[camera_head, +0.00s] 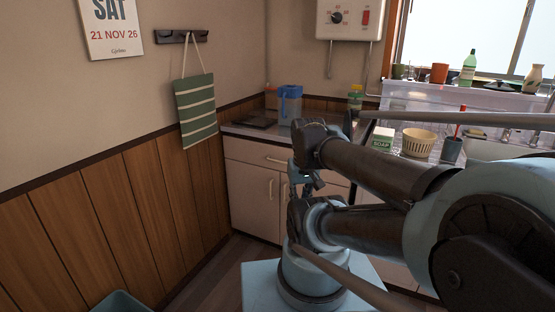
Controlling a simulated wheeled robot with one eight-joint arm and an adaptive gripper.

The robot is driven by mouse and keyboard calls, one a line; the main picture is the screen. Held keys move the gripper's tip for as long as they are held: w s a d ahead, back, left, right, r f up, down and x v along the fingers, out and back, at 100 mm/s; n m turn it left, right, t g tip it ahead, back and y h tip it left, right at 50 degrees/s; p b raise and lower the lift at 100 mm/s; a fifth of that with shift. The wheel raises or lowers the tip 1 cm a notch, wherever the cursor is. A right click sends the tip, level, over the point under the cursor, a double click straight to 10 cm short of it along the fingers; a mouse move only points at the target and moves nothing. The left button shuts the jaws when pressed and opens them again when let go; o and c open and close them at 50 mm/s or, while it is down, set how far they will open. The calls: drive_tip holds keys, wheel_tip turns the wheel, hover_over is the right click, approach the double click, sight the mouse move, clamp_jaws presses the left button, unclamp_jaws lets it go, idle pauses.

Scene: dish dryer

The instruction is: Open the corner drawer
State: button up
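The corner drawer (250,152) is the cream drawer under the worktop at the corner, next to the wood-panelled wall. Its front looks flush with the cabinet, so it appears shut. A light bar handle (278,160) runs across the right part of its front. My gripper (309,187) seems to be the small dark and pale blue part between my arm links, in front of the cabinet and right of the drawer handle. It looks apart from the handle. Its fingers are small and partly hidden by my arm, so their opening is unclear.
Cabinet doors (252,195) with upright handles are below the drawer. A soap box (382,139), basket (417,143) and sink (490,150) are right. Some floor (215,272) is clear.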

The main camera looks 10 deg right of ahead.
drive_tip(key=w+r+n, duration=0.2)
drive_tip(key=w+r, duration=0.4)
drive_tip(key=w, duration=0.1)
wheel_tip(320, 180, up, 5)
drive_tip(key=n+h, duration=0.1)
drive_tip(key=n, duration=0.8)
hover_over(278, 161)
drive_tip(key=s+a, duration=0.2)
drive_tip(key=s, duration=0.1)
drive_tip(key=shift+g, duration=0.3)
drive_tip(key=w+f, duration=0.1)
drive_tip(key=f, duration=0.4)
drive_tip(key=w+d+f, duration=0.1)
drive_tip(key=f, duration=0.5)
drive_tip(key=w+d+f, duration=0.1)
drive_tip(key=f, duration=0.5)
clamp_jaws()
